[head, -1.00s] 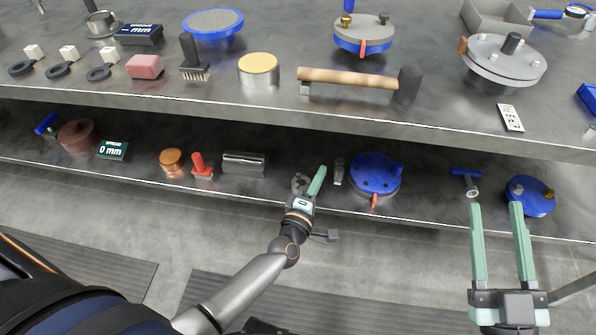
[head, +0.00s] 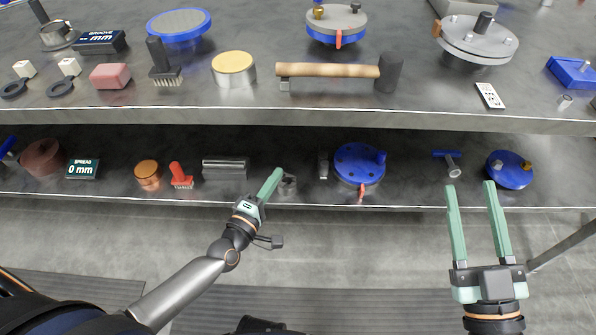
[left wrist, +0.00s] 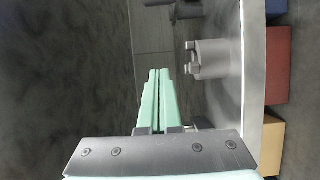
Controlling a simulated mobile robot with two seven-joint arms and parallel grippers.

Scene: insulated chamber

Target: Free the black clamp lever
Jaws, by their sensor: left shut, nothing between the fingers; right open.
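I cannot pick out a black clamp lever for certain in either view. The shut fingers also show in the left wrist view (left wrist: 158,75). My right gripper (head: 470,186) is open and empty in front of the lower shelf.
The lower shelf (head: 415,190) also holds a blue disc with a red lever (head: 358,165), a grey block (head: 225,168), a blue T-handle (head: 448,160) and a second blue disc (head: 510,168). The upper shelf (head: 200,110) overhangs it and carries a mallet (head: 330,71).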

